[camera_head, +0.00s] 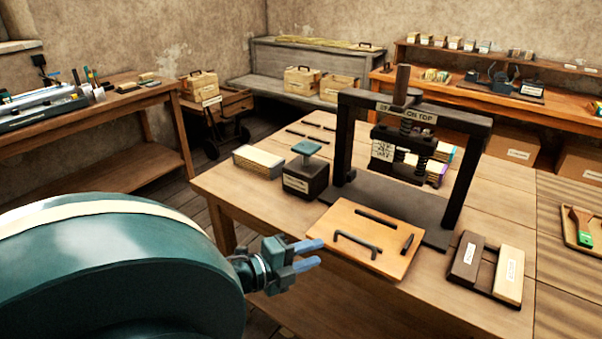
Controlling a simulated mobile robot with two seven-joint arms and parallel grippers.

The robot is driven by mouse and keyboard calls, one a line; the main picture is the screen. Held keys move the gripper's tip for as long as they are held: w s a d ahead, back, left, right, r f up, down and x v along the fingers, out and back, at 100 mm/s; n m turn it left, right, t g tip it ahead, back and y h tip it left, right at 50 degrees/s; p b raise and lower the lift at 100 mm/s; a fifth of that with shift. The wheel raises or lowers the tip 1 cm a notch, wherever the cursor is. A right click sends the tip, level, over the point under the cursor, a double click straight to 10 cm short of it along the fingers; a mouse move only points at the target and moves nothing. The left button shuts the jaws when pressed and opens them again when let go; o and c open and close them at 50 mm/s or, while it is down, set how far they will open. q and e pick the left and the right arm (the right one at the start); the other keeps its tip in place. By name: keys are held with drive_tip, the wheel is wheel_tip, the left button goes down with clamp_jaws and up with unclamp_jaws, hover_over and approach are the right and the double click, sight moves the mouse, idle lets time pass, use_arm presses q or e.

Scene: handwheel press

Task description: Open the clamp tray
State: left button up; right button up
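My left gripper (320,252) is at the front edge of the table, just left of a flat light-wood tray or board (345,218). Its two bluish fingers are apart with nothing between them. The board lies in front of the black press (347,135) and carries a dark bar handle (358,243) and two more dark bars. I cannot tell whether this is the clamp tray or whether it is open. To its right lies a low dark tray with a dark block (467,259) and a pale labelled block (508,273). My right gripper is not in view.
A dark block with a green-topped knob (306,170) and a paper stack (258,161) stand left of the press on the wooden table (228,185). A green-handled brush (581,223) lies in a tray at the right. My large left arm link fills the lower left.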

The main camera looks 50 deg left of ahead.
use_arm(q)
drive_tip(key=shift+v, duration=1.1)
drive_tip(key=s+d+f+n+g, duration=0.2)
drive_tip(key=d+f+n, duration=0.5)
drive_tip(key=d, duration=0.4)
drive_tip(key=s+d+f+n+g+h, duration=0.1)
drive_tip(key=s+d+f+n+g, duration=0.2)
drive_tip(key=d+f+n, duration=0.5)
drive_tip(key=d+n, duration=0.1)
drive_tip(key=d, duration=0.3)
